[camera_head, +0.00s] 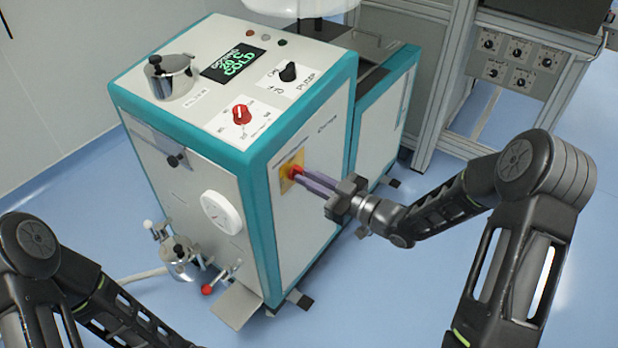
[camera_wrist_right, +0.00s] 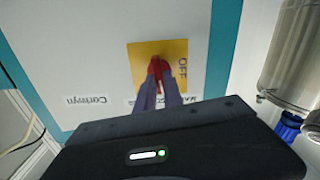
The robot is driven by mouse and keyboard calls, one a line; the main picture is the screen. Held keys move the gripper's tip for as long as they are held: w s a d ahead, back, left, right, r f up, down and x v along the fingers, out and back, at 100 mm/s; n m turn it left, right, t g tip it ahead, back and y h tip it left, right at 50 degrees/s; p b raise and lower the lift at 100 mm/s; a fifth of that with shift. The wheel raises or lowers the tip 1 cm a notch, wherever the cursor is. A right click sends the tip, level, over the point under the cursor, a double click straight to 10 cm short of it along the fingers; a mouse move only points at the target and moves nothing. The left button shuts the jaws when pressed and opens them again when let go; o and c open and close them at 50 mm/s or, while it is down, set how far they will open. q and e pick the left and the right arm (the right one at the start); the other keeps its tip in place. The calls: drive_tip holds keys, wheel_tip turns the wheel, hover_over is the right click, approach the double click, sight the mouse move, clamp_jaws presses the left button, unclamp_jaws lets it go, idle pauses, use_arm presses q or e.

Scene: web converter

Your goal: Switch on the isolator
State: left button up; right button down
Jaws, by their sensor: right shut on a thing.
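The isolator is a red rotary handle on a yellow plate (camera_head: 286,167) on the right-hand side panel of the teal and white machine (camera_head: 262,177). In the right wrist view its red handle (camera_wrist_right: 156,68) shows between my fingertips, on the yellow plate (camera_wrist_right: 142,52) marked "OFF". My right gripper (camera_head: 302,179) reaches in from the right and is shut on the red handle. The fingers hide part of the handle, so its exact angle is hard to tell. My left arm shows at the lower left of the head view, but its gripper does not.
The machine's top has a red knob (camera_head: 241,114), a black pump knob (camera_head: 288,72), a green-lettered display (camera_head: 234,62) and a metal lidded pot (camera_head: 171,76). A white round dial (camera_head: 221,212) is on its front. A grey frame with a control panel (camera_head: 509,62) stands at the right.

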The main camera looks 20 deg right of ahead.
drive_tip(key=shift+m, duration=0.9)
drive_tip(key=c, duration=1.5)
unclamp_jaws()
drive_tip(key=shift+o, duration=0.2)
drive_tip(key=shift+d, duration=0.1)
drive_tip(key=v, duration=0.7)
drive_tip(key=shift+s+d, duration=0.2)
drive_tip(key=shift+s, duration=0.1)
